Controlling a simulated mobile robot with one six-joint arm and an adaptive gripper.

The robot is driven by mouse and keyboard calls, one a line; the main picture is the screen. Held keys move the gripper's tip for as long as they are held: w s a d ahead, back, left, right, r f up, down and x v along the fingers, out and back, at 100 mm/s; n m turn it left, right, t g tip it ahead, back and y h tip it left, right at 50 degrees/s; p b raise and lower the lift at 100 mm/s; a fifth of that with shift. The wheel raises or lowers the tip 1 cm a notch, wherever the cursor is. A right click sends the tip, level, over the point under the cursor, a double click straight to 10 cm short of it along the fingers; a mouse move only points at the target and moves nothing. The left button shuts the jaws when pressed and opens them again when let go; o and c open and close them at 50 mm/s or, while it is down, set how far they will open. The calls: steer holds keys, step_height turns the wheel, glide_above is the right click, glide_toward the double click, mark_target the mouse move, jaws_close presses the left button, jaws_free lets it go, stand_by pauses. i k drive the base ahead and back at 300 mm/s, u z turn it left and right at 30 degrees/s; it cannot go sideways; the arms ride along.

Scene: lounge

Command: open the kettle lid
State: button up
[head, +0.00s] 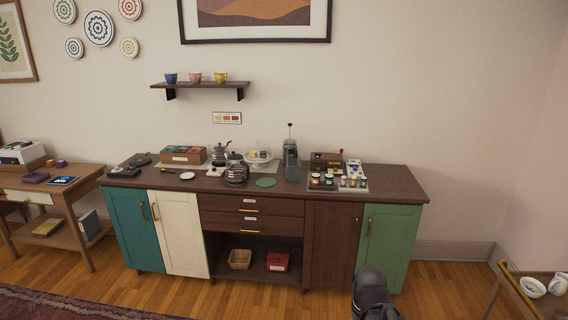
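A small round dark pot with a shiny body, which looks like the kettle (236,175), stands near the front edge of the dark sideboard (330,187), left of its middle. It is too small to tell whether its lid is open or shut. A black part of my arm shows at the bottom edge, right of centre, well apart from the sideboard top. My gripper's fingers do not show.
Crowding the top are a tall grey appliance (291,162), a glass-domed stand (258,159), a box (183,155) and a tray of small jars (338,185). A green disc (265,182) lies right of the pot. Wooden floor (240,300) is clear in front.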

mark_target(235, 156)
steer(key=i, duration=2.3)
steer(key=z, duration=0.05)
steer(key=k, duration=0.1)
steer(key=u, duration=2.7)
